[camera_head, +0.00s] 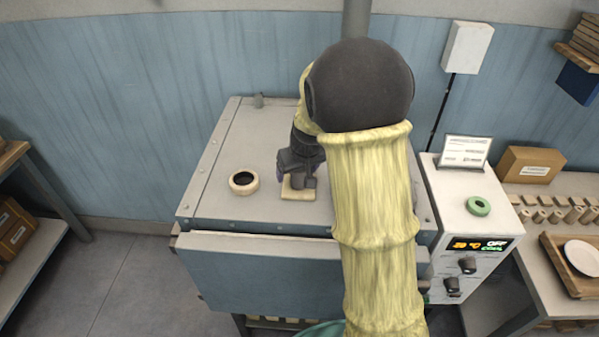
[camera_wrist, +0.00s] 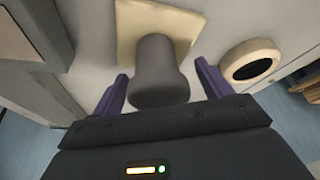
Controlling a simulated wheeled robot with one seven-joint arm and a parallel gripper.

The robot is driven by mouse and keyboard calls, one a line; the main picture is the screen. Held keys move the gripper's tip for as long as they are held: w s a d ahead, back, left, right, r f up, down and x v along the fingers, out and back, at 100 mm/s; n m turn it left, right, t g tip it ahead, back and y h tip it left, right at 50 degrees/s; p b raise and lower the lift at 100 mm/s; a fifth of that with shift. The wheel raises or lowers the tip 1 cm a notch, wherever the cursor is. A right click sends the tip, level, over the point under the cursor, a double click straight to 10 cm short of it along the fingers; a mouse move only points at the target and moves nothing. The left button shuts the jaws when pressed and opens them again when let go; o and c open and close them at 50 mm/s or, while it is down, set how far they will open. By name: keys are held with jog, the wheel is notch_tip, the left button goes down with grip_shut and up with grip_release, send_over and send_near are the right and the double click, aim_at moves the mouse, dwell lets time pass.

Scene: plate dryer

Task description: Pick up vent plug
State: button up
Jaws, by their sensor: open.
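The vent plug (camera_wrist: 158,72) is a dark grey cylinder with a wider rounded end. In the wrist view it stands on a pale square pad (camera_wrist: 127,45) on top of the dryer. My gripper (camera_wrist: 165,88) is open, with one purple finger on each side of the plug's near end; I cannot tell whether they touch it. In the head view my gripper (camera_head: 297,180) is low over the pad (camera_head: 298,194), and my arm and gripper hide much of the plug. A cream ring with a dark opening (camera_head: 243,182) sits to the left on the dryer top; it also shows in the wrist view (camera_wrist: 250,68).
A control box (camera_head: 470,247) with a green ring (camera_head: 478,206) and a card stands at right. A wall and pipe are behind.

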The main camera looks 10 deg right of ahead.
dwell(0.3)
jog(key=c, duration=1.1)
jog(key=shift+c, duration=0.2)
jog(key=shift+r, duration=0.1)
notch_tip(320, 180, up, 10)
jog(key=shift+f+b, duration=0.1)
jog(key=shift+b, duration=0.85)
